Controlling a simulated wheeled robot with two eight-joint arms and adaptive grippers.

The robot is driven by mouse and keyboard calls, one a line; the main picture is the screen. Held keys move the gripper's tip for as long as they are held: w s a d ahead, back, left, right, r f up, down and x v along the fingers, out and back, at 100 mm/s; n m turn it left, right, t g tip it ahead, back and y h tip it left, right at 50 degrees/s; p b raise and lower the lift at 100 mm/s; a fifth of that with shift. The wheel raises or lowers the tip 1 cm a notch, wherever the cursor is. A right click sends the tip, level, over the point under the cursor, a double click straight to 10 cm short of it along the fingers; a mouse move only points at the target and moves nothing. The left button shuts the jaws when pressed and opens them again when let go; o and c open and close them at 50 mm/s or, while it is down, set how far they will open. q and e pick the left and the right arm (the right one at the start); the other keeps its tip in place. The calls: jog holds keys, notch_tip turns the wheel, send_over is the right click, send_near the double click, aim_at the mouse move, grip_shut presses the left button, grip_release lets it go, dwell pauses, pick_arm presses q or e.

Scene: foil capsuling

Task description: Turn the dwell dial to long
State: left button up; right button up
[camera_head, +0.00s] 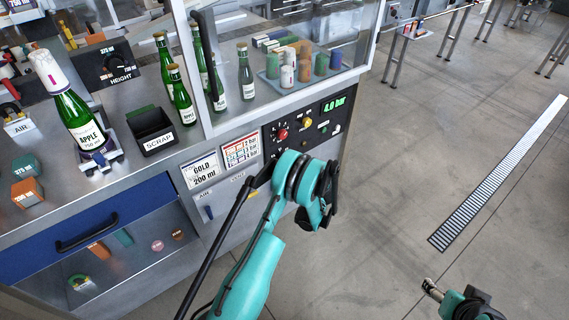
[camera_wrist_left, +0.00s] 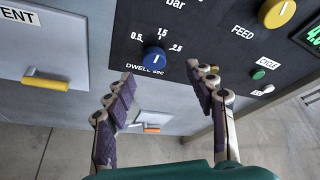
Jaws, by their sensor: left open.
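The dwell dial (camera_wrist_left: 154,59) is a blue round knob on a dark panel in the left wrist view, above the label "DWELL sec". The marks 0.5, 1.5 and what looks like 2.5 run around it from left to right. In the head view my teal left arm hides the dial and that gripper. My right gripper (camera_head: 432,289) shows at the lower right, away from the machine; its jaw state is unclear.
On the same panel (camera_head: 330,125) are a red knob (camera_head: 283,134), a yellow knob (camera_head: 307,122) and a green display (camera_head: 333,104). The wrist view shows a green button (camera_wrist_left: 258,74) right of the dial and a yellow handle (camera_wrist_left: 45,83) at left.

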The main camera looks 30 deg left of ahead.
pick_arm(q)
jog(key=f+b+x, duration=0.1)
jog(key=b+x, duration=0.1)
jog(key=x, duration=0.6)
jog(key=shift+s+a+f+m+b, duration=0.2)
jog(key=shift+f+m+b, duration=0.1)
jog(key=shift+b, duration=0.05)
jog(key=c, duration=1.1)
